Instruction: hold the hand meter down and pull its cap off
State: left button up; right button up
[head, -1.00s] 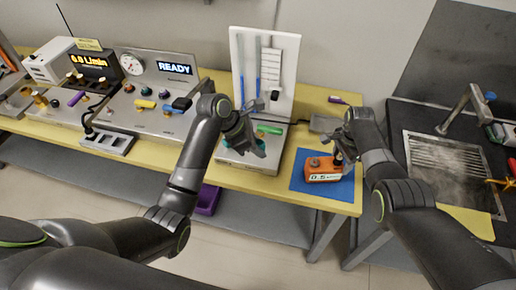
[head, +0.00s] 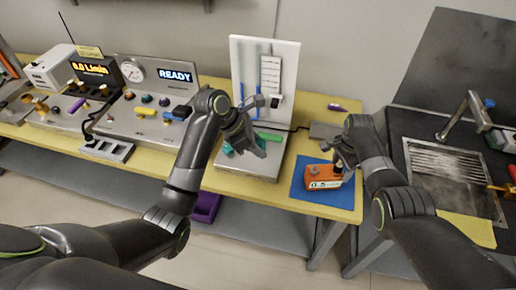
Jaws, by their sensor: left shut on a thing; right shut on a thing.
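The hand meter (head: 322,184) is a small orange box with a pale readout on its front. It rests upright on a blue mat (head: 301,191) at the right end of the yellow bench. A dark upright part (head: 338,165) stands at the meter's right end; whether it is the cap is too small to tell. My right gripper (head: 341,156) is shut around this dark part from above. My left gripper (head: 257,149) is away to the left, over the base of a white-panel stand. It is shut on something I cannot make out.
The white panel (head: 247,62) stands upright behind my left gripper, with a green bar (head: 269,137) on its base. A control console (head: 160,128) reading READY is further left. A dark sink unit (head: 405,120) lies right. A grey block (head: 325,130) sits behind the mat.

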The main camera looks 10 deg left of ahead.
jog(key=o, duration=1.6)
jog(key=shift+c, duration=0.2)
jog(key=shift+r, duration=0.1)
